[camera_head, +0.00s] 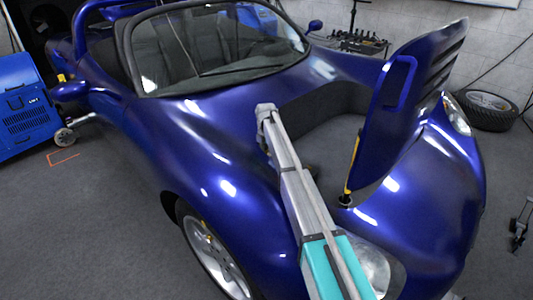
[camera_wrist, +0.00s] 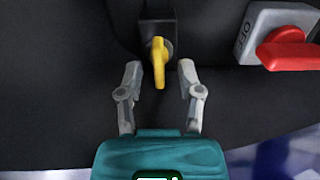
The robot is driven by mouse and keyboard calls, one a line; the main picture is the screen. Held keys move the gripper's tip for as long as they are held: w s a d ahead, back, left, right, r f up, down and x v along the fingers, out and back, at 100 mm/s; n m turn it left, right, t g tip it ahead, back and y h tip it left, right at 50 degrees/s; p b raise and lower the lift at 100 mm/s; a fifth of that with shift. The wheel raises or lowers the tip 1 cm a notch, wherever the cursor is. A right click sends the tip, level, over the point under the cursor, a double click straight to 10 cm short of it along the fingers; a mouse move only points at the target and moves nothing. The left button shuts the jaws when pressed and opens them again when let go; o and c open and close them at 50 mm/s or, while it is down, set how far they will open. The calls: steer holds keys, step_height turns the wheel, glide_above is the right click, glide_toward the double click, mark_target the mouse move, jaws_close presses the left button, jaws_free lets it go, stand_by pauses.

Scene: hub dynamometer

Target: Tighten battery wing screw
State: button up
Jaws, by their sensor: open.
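In the wrist view a yellow wing screw (camera_wrist: 159,60) sits on a dark fitting (camera_wrist: 158,15) at the top middle, with its wing pointing down towards me. My gripper (camera_wrist: 158,70) is open, with one finger on each side of the wing screw and a gap on both sides. In the head view my arm reaches over the front of the blue car (camera_head: 150,150) into the open bay.
A grey switch box (camera_wrist: 258,28) marked OFF, with a red handle (camera_wrist: 290,50), is right of the wing screw. The raised blue hood panel (camera_head: 410,100) stands right of my arm. A blue machine (camera_head: 25,105) stands at the left.

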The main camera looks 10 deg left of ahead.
jaws_close()
steer(key=shift+d, duration=0.1)
